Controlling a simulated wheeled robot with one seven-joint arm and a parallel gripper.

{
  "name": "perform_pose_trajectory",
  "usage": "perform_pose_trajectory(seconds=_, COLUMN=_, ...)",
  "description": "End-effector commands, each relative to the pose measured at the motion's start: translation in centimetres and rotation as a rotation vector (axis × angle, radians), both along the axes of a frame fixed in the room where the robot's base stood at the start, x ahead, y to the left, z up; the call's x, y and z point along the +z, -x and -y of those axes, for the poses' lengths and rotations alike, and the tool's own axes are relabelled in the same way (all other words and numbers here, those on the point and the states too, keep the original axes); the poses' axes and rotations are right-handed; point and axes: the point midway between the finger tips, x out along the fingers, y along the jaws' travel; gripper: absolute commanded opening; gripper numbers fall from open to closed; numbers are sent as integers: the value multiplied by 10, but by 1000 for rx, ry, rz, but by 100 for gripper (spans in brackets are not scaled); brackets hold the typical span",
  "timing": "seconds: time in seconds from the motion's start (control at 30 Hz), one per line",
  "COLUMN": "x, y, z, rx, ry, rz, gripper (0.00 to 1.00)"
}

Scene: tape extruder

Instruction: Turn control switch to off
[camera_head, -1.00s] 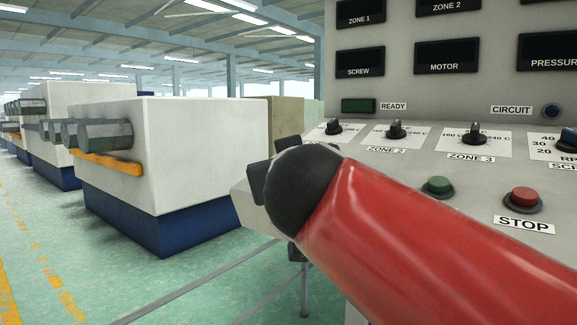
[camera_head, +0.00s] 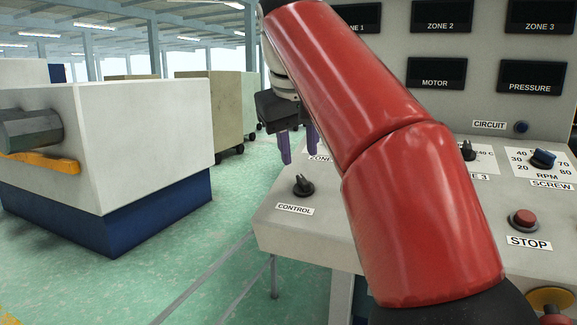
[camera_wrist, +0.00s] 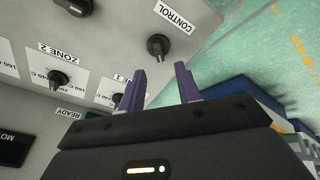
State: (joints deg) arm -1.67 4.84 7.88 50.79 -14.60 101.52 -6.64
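The control switch (camera_head: 303,187) is a black rotary knob on the left part of the machine's sloped panel, above a white CONTROL label (camera_head: 295,209). In the wrist view the switch (camera_wrist: 158,46) shows beyond the fingertips, beside its label (camera_wrist: 174,17). My gripper (camera_head: 298,150) has two purple fingers, spread apart and empty. It is above and behind the switch in the head view, not touching it. In the wrist view the gripper (camera_wrist: 161,76) points toward the switch, with a gap between. I cannot read the switch's position.
The red STOP button (camera_head: 525,219) and RPM screw knob (camera_head: 543,158) are at the panel's right. A ZONE 2 knob (camera_wrist: 58,79) is near my gripper in the wrist view. My red arm hides the panel's middle. Green floor lies open to the left, before a white-and-blue machine (camera_head: 120,150).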

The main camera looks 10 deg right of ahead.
Motion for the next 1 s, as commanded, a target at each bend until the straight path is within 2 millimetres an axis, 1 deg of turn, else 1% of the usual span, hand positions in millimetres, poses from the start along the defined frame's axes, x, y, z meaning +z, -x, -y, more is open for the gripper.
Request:
perform_pose_trajectory(seconds=0.2, x=-31, y=-12, z=6, rx=-2, ry=1, rz=-2, gripper=34)
perform_pose_trajectory(seconds=0.4, x=-54, y=-23, z=10, rx=-3, ry=1, rz=1, gripper=34)
perform_pose_trajectory(seconds=0.53, x=-60, y=-26, z=12, rx=-2, ry=1, rz=2, gripper=34)
perform_pose_trajectory(seconds=0.77, x=-61, y=-27, z=12, rx=-2, ry=1, rz=4, gripper=34)
perform_pose_trajectory(seconds=0.8, x=-61, y=-27, z=12, rx=-2, ry=1, rz=4, gripper=32)
perform_pose_trajectory(seconds=1.0, x=-61, y=-27, z=12, rx=-2, ry=1, rz=4, gripper=6)
